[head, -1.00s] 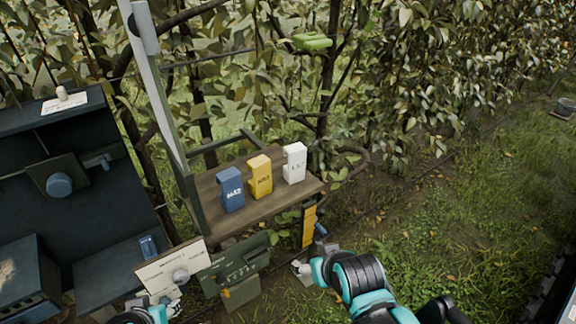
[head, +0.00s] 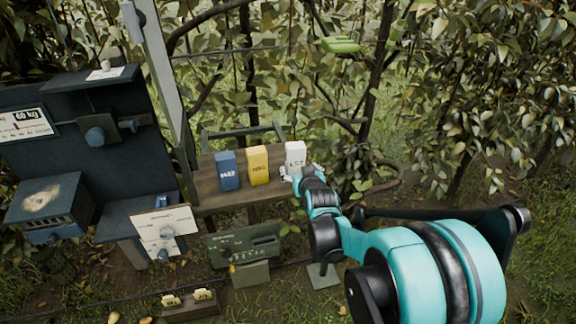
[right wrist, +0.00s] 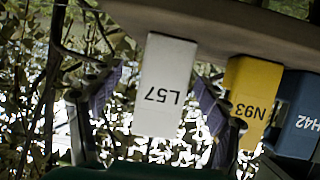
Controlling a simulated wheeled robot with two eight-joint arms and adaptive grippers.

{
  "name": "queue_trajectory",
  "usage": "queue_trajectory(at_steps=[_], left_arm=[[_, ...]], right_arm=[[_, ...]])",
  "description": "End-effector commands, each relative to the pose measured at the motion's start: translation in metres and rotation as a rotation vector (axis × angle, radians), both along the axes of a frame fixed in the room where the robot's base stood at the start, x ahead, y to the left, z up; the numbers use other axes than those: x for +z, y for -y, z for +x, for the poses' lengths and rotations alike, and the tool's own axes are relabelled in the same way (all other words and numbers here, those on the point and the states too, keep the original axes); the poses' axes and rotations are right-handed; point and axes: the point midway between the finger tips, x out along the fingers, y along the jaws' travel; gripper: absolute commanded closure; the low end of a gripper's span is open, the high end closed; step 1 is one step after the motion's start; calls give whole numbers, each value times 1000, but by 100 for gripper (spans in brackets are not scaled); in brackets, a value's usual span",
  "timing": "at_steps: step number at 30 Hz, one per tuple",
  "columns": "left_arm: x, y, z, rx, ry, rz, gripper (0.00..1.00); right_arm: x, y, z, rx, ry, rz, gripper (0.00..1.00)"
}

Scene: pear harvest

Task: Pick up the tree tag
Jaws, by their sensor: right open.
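Three upright tags stand in a row on a wooden shelf (head: 225,200). The white tag (head: 295,153) is at the right end and reads L57 in the right wrist view (right wrist: 165,85), where everything appears upside down. The yellow tag (head: 258,166), N93, is in the middle, and the blue tag (head: 228,171), H42, is at the left. My right gripper (head: 300,172) is at the front of the white tag. In the right wrist view its open fingers (right wrist: 152,95) lie on either side of the white tag, with visible gaps. My left gripper is not in view.
A dark weighing stand (head: 85,120) and a grey post (head: 160,85) are to the left. A green panel (head: 243,243) stands below the shelf. Leafy branches and a green clip-like object (head: 340,46) are behind. Open grass lies to the right.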

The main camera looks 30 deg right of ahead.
Motion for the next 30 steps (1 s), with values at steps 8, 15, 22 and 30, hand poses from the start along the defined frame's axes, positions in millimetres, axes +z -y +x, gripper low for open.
queue_trajectory(at_steps=[8,15,22,30], left_arm=[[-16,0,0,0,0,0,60],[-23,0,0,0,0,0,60],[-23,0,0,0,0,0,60],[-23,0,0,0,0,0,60]], right_arm=[[-17,6,35,1,-1,0,24],[-25,12,59,1,-2,0,24],[-25,13,60,1,-2,0,24],[-25,13,60,1,-2,0,79]])
